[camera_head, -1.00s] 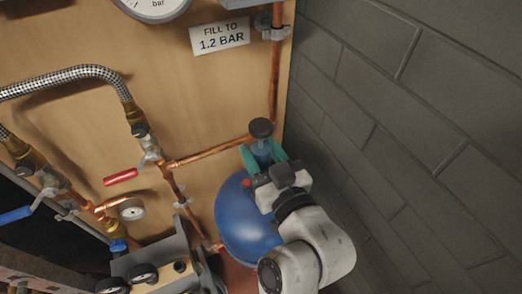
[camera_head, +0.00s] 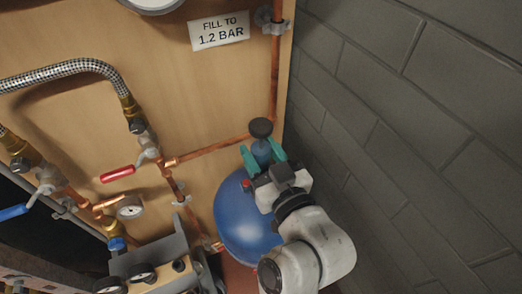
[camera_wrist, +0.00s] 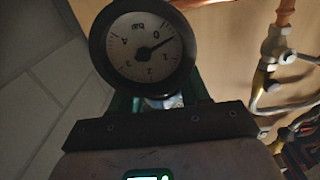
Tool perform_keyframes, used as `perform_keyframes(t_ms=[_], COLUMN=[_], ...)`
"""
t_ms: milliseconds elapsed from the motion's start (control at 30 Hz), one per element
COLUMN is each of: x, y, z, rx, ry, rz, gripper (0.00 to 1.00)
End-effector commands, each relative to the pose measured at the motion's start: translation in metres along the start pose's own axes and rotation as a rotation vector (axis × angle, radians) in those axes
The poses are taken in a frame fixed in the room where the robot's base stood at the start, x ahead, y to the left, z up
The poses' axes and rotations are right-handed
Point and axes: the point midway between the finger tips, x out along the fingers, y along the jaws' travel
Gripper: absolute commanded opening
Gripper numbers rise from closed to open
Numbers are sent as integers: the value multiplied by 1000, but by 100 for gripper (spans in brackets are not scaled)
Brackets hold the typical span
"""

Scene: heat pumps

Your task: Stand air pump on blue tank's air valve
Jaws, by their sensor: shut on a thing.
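The air pump (camera_head: 262,152) is a blue cylinder with a round black top, close to upright in the head view. My gripper (camera_head: 263,158) is shut on it, with a teal finger on each side. The pump is above and in front of the upper part of the blue tank (camera_head: 240,222). In the wrist view, a black-rimmed bar gauge (camera_wrist: 144,47) is at the fingers, its needle near 0. The tank's air valve is hidden, and I cannot tell whether the pump touches it.
A copper pipe (camera_head: 215,150) runs behind the pump along the wooden board (camera_head: 200,95). A grey block wall (camera_head: 420,130) is close on the right. A red-handled valve (camera_head: 118,174) and a grey bracket with gauges (camera_head: 160,260) are to the left.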

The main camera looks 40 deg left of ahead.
Motion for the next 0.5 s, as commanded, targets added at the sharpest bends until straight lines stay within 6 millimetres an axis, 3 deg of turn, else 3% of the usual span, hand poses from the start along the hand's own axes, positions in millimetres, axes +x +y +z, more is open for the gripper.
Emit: perform_keyframes(t_ms=[467, 500], x=[0, 0], y=[0, 0], z=[2, 2], rx=[-1, -1], ry=[5, 5], rz=[1, 1], gripper=[2, 47])
